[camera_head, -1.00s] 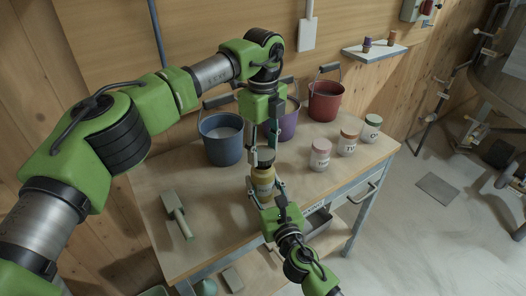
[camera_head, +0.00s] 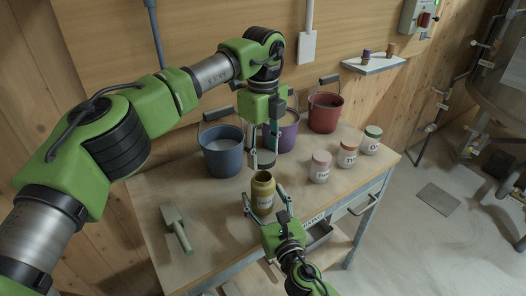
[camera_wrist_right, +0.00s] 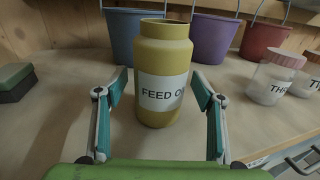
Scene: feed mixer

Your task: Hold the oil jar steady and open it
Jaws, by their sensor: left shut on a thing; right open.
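The oil jar (camera_head: 263,194) is a yellow-brown jar with a white label, upright on the workbench. Its mouth is uncovered. In the right wrist view the jar (camera_wrist_right: 165,58) shows "FEED O…" on its label. My left gripper (camera_head: 264,150) points down above the jar, shut on a dark lid (camera_head: 263,158) that is clear of the mouth. My right gripper (camera_head: 265,203) is open, with its fingers on either side of the jar. The right wrist view shows gaps between the jar and both fingers.
A blue bucket (camera_head: 221,156), purple bucket (camera_head: 288,137) and red bucket (camera_head: 324,117) stand along the back. Lidded jars with pink (camera_head: 320,169), brown (camera_head: 347,155) and green (camera_head: 371,142) lids stand at right.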

